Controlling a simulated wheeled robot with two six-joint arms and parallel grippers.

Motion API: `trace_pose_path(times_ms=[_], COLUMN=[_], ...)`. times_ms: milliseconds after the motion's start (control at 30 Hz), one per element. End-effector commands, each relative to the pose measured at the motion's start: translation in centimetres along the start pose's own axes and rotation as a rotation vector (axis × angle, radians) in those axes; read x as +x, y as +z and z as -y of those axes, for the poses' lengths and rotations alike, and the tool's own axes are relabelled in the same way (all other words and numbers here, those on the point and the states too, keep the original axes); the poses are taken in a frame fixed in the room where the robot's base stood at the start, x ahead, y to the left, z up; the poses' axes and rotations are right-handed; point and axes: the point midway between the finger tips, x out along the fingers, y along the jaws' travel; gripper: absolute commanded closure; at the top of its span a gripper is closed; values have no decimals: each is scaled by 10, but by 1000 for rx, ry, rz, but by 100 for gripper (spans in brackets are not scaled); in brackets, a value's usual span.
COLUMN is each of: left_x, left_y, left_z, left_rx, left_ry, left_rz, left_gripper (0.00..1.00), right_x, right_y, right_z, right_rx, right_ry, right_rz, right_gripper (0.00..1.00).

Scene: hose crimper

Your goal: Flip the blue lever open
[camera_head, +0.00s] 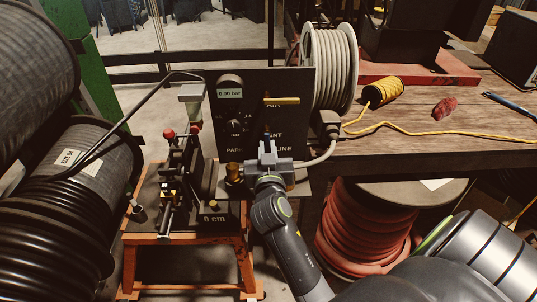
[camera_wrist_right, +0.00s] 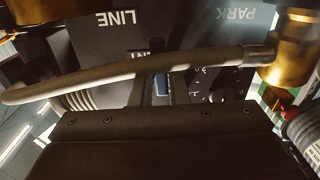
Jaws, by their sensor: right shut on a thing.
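The blue lever shows in the right wrist view as a small blue piece (camera_wrist_right: 161,86) in front of the dark panel, mostly hidden by a grey-brown hose and my gripper. In the head view my right gripper (camera_head: 268,152) is at the lower middle of the black control panel (camera_head: 242,112), below the yellow handle. It is shut on the blue lever; the fingertips largely cover it there. The lever's exact angle cannot be told. My left gripper is not in view.
A yellow handle (camera_head: 281,100) sticks out of the panel above my gripper. A brass fitting (camera_head: 233,172) is close at its left, and the hose (camera_wrist_right: 130,75) crosses the wrist view. The orange stand (camera_head: 190,242) is lower left; a wooden bench (camera_head: 440,125) is right.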

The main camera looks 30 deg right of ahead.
Motion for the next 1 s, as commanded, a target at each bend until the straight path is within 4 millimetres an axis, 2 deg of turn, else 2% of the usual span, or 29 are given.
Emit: trace_pose_path(times_ms=[67, 367, 400, 567, 1000], left_x=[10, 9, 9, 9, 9], left_y=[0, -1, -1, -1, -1], left_z=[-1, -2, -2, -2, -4], left_rx=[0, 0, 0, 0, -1], left_ry=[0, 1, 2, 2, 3], left_rz=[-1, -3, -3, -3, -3], left_gripper=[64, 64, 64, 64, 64], right_x=[0, 0, 0, 0, 0], right_y=[3, 0, 0, 0, 0], right_z=[1, 2, 2, 2, 3], right_rx=[38, 56, 56, 55, 54], right_ry=[-1, -1, -1, -1, -3], right_rz=[-2, 0, 1, 0, 0], right_gripper=[100, 100, 84, 64, 64])
